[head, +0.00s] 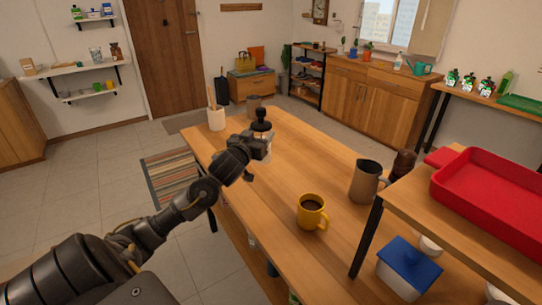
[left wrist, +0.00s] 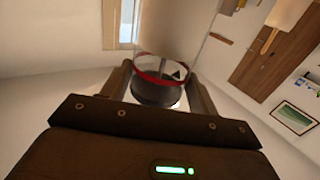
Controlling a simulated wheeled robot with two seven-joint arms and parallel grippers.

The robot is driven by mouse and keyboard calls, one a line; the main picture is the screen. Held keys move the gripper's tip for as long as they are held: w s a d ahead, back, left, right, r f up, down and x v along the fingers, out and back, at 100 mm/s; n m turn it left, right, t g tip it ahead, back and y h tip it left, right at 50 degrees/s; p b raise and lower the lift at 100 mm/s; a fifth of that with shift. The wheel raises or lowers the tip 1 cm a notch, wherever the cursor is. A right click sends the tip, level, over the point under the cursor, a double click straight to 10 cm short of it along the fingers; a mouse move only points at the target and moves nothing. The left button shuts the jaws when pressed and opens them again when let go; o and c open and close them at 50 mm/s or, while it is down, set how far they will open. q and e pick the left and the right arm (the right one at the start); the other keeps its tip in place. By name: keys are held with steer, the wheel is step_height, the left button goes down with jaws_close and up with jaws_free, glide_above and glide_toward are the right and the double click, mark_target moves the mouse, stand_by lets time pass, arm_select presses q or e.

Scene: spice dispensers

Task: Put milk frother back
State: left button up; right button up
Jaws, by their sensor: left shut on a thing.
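My left gripper (head: 264,146) reaches over the far left part of the wooden table. It is shut on a small vessel with a dark knobbed top (head: 262,124), which I take to be the milk frother. In the left wrist view the frother (left wrist: 158,82) sits between the two fingers of the left gripper (left wrist: 166,84); it has a clear part, a red ring and a dark part. My gripper partly hides its body in the head view, and I cannot tell whether its base touches the table. My right gripper is not in view.
A white holder with wooden utensils (head: 216,119) and a grey-brown cup (head: 254,103) stand near the frother. A yellow mug (head: 311,213), a metal pitcher (head: 365,181) and a dark bottle (head: 403,165) stand farther right. A raised shelf with a red tray (head: 480,205) is at right. The table middle (head: 315,155) is clear.

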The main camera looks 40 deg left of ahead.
arm_select(q)
steer(key=w+f, duration=0.6)
steer(key=f, duration=0.3)
steer(key=shift+w+a+f, duration=0.3)
steer(key=shift+a+f, duration=0.05)
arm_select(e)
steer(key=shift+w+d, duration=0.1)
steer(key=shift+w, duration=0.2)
arm_select(q)
steer(key=shift+f, duration=0.15)
steer(key=o, duration=1.2)
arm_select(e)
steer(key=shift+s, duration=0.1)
